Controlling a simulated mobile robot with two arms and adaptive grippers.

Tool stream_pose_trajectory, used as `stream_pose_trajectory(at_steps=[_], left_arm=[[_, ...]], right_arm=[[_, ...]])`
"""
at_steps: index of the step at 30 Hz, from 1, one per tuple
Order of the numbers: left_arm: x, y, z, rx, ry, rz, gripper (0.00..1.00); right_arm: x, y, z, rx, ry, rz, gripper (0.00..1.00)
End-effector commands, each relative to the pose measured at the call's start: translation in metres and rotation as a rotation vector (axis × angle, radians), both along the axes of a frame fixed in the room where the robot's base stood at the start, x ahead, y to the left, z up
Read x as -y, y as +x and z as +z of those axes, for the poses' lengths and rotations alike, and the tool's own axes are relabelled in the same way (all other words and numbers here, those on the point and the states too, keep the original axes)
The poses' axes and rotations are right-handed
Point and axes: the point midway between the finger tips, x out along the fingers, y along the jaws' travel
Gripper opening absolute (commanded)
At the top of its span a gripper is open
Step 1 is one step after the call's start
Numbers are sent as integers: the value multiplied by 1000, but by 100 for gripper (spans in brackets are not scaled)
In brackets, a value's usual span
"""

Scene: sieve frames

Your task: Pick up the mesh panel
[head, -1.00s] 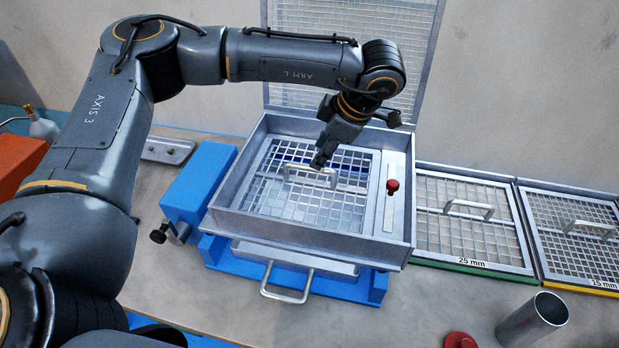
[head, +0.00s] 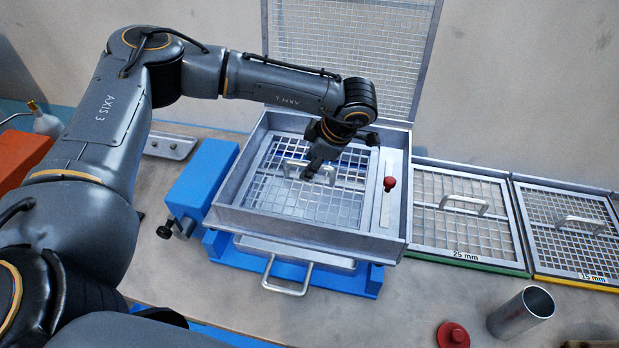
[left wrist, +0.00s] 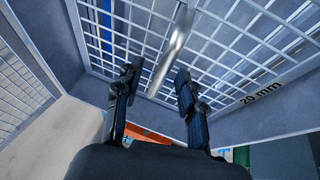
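The mesh panel (head: 290,205) lies flat inside the open grey metal sieve box (head: 228,203). It has a square wire grid and a raised bar handle (head: 291,164). In the left wrist view the handle (left wrist: 172,50) shows close up, and a "20 mm" mark (left wrist: 262,92) shows beside the grid (left wrist: 222,55). My left gripper (head: 307,176) is low inside the box at the handle, hiding part of it. In the left wrist view its two fingers (left wrist: 157,88) are apart, with the handle's bar between them and gaps on both sides. My right gripper is not in view.
A raised mesh lid (head: 345,60) stands behind the box. Blue clamp parts (head: 200,180) flank it, and a red knob (head: 389,184) sits at its right. The 25 mm panel (head: 470,215) and 15 mm panel (head: 570,235) lie right. A metal cylinder (head: 522,312) stands in front.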

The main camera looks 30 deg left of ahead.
Motion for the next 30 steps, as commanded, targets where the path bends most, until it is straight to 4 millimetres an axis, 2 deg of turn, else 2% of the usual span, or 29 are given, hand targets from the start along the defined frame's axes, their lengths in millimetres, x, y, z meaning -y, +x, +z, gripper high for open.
stream_pose_trajectory(at_steps=[23,26,29,30], left_arm=[[0,0,-5,0,0,0,39],[0,0,-5,0,0,0,23],[0,0,-5,0,0,0,3],[0,0,-5,0,0,0,0]], right_arm=[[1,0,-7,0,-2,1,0],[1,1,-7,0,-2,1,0],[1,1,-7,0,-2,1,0],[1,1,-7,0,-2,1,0]])
